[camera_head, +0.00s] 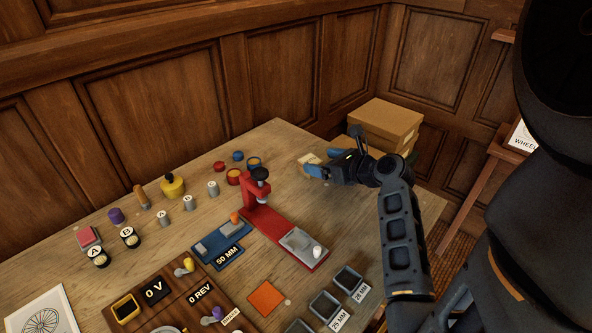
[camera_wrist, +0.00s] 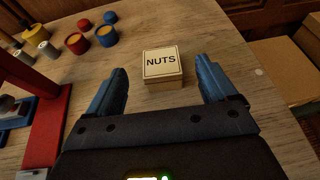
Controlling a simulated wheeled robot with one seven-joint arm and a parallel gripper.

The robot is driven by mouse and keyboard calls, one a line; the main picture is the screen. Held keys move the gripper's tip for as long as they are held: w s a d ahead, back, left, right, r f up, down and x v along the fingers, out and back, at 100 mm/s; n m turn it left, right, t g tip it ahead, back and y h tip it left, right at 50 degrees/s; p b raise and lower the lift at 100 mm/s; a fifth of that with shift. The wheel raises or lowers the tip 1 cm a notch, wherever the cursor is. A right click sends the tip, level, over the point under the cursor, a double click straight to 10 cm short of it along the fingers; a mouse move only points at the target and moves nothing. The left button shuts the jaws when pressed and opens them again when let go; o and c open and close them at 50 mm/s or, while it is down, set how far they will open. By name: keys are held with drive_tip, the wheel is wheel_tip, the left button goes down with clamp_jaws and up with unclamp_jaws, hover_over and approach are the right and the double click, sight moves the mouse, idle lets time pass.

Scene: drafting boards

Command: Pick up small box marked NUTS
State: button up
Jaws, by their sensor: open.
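The small cream box marked NUTS (camera_wrist: 162,66) sits upright on the wooden table in the wrist view, its label facing up. In the head view the box (camera_head: 309,159) shows only in part, beside my gripper at the far right of the table. My gripper (camera_wrist: 164,86) is open and empty, with a blue finger on each side of the near end of the box. The box lies just ahead of and between the finger lines, and no contact shows. In the head view my gripper (camera_head: 326,163) is low over the table.
Red and blue pots (camera_wrist: 104,35) stand left of the box. A red press (camera_head: 262,205) stands nearer on the table. Cardboard boxes (camera_head: 385,122) are stacked beyond my gripper at the wall. Grey trays (camera_head: 325,305) lie at the front. Bare table surrounds the box.

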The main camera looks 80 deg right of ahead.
sight(312, 161)
drive_tip(key=shift+w+d+f, duration=0.1)
drive_tip(key=shift+f, duration=0.15)
drive_tip(key=x, duration=0.7)
drive_tip(key=shift+f, duration=0.2)
drive_tip(key=shift+c, duration=0.2)
drive_tip(key=c, duration=1)
